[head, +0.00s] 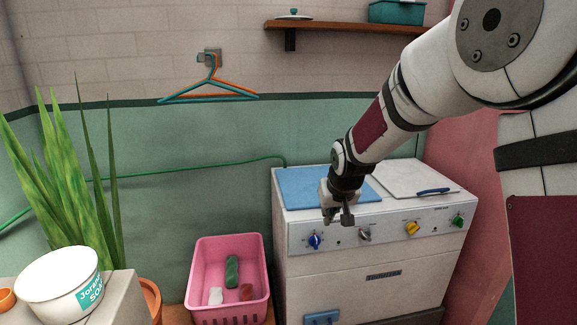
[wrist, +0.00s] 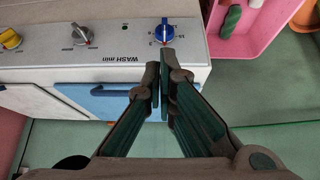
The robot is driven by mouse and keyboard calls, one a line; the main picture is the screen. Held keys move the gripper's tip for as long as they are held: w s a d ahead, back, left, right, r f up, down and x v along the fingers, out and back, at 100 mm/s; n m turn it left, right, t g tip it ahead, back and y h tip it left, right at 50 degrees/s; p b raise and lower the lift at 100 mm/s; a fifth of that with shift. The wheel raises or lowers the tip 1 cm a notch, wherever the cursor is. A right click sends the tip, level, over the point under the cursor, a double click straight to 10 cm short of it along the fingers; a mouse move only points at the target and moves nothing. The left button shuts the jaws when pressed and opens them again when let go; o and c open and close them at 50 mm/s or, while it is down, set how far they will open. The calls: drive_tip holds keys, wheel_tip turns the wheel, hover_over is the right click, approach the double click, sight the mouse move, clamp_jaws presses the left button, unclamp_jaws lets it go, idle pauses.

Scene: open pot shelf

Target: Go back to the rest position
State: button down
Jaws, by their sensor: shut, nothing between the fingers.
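My gripper (head: 338,218) is shut and empty. In the head view it hangs in front of the white washing machine (head: 380,278), near the top of its control panel. In the wrist view the fingertips of my gripper (wrist: 160,72) are together, close to the blue knob (wrist: 165,32). I cannot tell whether they touch it. The blue knob (head: 314,241) also shows in the head view, below and left of the fingers. A grey knob (head: 365,235), a yellow knob (head: 412,228) and a green knob (head: 458,221) sit further right on the panel.
A pink basket (head: 231,311) with several small items stands left of the machine. A potted plant (head: 75,190) and a white tub (head: 60,285) are at the left. A wooden shelf (head: 340,28) and hangers (head: 210,88) are on the wall. The air left of my gripper is clear.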

drive_tip(key=s+d+r+g, duration=0.1)
drive_tip(key=s+d+r, duration=0.15)
drive_tip(key=s, duration=0.55)
drive_tip(key=s+d+r+g, duration=0.1)
drive_tip(key=s+r, duration=0.3)
drive_tip(key=s, duration=0.3)
drive_tip(key=s+d+r, duration=0.2)
drive_tip(key=s+r, duration=0.2)
drive_tip(key=s, duration=0.4)
drive_tip(key=s+d+f+m+g, duration=0.1)
drive_tip(key=s+d+m+g, duration=0.15)
drive_tip(key=s, duration=2.05)
wheel_tip(320, 180, up, 16)
drive_tip(key=a+n+t+p, duration=0.1)
drive_tip(key=t+p, duration=0.1)
drive_tip(key=p, duration=1.3)
drive_tip(key=shift+r+h, duration=0.15)
drive_tip(key=shift+h, duration=0.15)
drive_tip(key=shift+t, duration=0.25)
